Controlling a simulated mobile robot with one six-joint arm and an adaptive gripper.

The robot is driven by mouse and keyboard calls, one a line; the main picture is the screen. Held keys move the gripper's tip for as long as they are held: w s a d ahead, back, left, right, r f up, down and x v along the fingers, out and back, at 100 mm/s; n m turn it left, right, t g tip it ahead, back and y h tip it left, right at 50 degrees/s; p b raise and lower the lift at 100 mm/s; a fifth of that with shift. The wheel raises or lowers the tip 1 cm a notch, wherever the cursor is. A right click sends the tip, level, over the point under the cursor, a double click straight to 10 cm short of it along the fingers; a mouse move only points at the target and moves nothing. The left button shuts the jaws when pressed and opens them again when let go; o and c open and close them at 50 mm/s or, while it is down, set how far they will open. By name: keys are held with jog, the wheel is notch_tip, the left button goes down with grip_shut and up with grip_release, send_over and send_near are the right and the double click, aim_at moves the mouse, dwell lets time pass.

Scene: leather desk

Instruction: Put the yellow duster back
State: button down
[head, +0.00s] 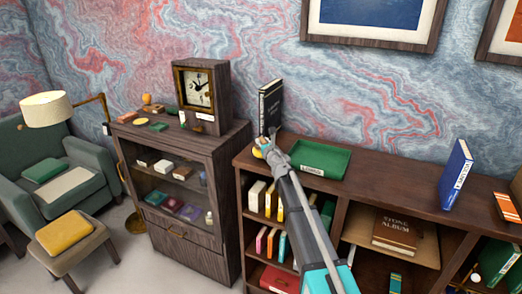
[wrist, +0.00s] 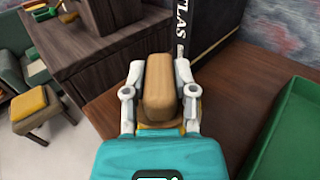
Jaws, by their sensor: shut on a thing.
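My gripper (wrist: 158,85) is shut on the yellow duster, whose tan block-shaped handle (wrist: 158,68) stands between the two fingers. In the head view a small yellow part of the duster (head: 257,154) shows at the tip of my arm, above the left end of the brown bookcase top. The rest of it is hidden by my gripper. I cannot tell whether the duster touches the wood. A green tray (head: 318,173) with a white label lies on the bookcase top, to the right of my gripper.
A black atlas (head: 270,107) stands upright just behind my gripper. A dark cabinet (head: 228,135) with a clock (head: 202,92) stands to the left. A blue book (head: 456,175) stands farther right. The bookcase top (head: 385,190) between tray and blue book is clear.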

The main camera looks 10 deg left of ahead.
jog(key=shift+f+b, duration=0.6)
jog(key=shift+f, duration=0.35)
jog(key=shift+f, duration=0.1)
jog(key=shift+c, duration=2.1)
grip_release()
jog(key=shift+r, duration=0.2)
jog(key=v, duration=1.2)
